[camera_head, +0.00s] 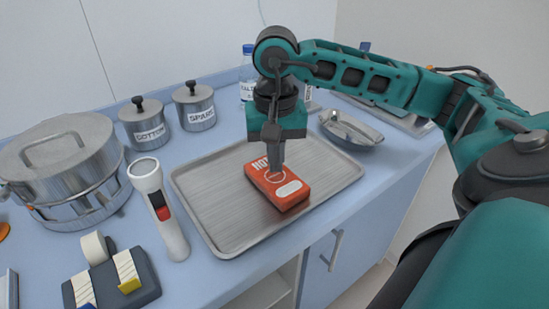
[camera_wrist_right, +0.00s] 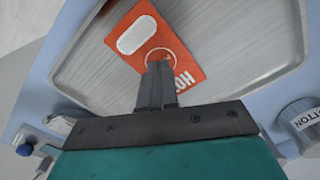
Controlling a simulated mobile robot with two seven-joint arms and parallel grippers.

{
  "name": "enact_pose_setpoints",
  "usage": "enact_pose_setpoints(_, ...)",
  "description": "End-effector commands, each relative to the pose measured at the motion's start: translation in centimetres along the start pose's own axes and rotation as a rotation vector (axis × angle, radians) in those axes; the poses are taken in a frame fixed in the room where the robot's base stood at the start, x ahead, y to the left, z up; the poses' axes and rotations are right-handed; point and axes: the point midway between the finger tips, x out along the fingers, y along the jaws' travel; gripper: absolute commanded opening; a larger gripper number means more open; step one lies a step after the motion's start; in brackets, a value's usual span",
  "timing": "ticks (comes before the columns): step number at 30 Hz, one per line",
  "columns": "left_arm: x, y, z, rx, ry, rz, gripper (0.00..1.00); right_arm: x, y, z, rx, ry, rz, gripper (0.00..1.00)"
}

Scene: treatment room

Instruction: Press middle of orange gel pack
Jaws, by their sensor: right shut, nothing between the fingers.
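The orange gel pack (camera_head: 288,196) lies flat on the metal tray (camera_head: 207,217), toward the tray's right side. It has white lettering, a white circle outline and a white oval patch. My right gripper (camera_head: 275,170) is shut and empty, pointing down over the pack. In the right wrist view, the shut fingertips (camera_wrist_right: 159,66) overlap the circle on the pack (camera_wrist_right: 178,45). I cannot tell for certain whether the tips touch the surface. The fingers hide part of the lettering. My left gripper is not in view.
Two labelled metal canisters (camera_head: 143,126) and a large lidded pot (camera_head: 65,160) are at the back left. A metal dish (camera_head: 350,130) is at the back right.

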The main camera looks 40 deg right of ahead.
Motion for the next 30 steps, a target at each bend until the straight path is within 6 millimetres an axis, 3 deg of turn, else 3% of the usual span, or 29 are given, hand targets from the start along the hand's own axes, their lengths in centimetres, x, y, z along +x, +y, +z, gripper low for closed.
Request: enact_pose_setpoints(30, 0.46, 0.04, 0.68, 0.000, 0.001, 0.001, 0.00, 0.92, 0.01, 0.00, 0.000, 0.000, 0.000, 0.00)
